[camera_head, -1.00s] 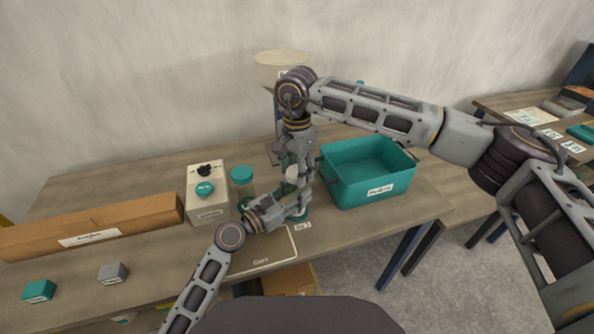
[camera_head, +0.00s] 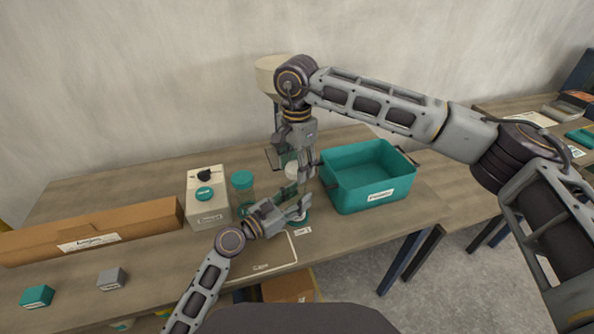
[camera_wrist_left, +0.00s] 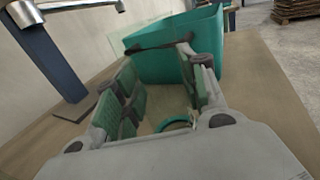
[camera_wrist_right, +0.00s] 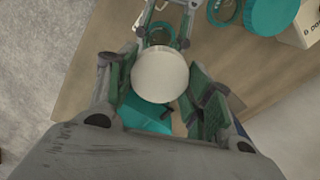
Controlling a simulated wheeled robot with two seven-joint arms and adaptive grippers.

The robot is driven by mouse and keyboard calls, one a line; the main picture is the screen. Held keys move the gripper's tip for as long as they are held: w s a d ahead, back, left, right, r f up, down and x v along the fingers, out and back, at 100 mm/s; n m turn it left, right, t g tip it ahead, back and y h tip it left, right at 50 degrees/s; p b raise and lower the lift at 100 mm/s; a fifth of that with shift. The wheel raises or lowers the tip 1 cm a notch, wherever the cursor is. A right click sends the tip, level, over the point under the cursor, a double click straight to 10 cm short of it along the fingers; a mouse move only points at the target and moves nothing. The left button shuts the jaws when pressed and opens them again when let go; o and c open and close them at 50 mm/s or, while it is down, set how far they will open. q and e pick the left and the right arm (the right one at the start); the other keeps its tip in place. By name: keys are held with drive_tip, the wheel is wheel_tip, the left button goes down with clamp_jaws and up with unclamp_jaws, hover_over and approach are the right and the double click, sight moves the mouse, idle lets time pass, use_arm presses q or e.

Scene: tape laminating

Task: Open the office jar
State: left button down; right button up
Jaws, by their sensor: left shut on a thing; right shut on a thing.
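The cream round lid (camera_head: 292,170) is between the fingers of my right gripper (camera_head: 300,174), which comes down from above and is shut on it. The lid also shows in the right wrist view (camera_wrist_right: 160,74). My left gripper (camera_head: 294,209) is shut around the clear jar, mostly hidden by the fingers. The jar shows as clear glass with a teal ring in the left wrist view (camera_wrist_left: 175,124) and behind the lid in the right wrist view (camera_wrist_right: 158,37). The lid appears held above the jar, apart from it.
A clear jar with a teal lid (camera_head: 242,179) stands left of the grippers, next to a white box (camera_head: 208,213). A teal bin (camera_head: 368,180) is close on the right. A stand with a cream top (camera_head: 270,68) is behind. A long cardboard box (camera_head: 140,219) lies left.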

idle(0.3)
use_arm(q)
drive_tip(key=c, duration=0.8)
unclamp_jaws()
drive_tip(key=shift+o, duration=0.2)
drive_tip(key=shift+s+a, duration=0.1)
drive_tip(key=shift+v, duration=5.9)
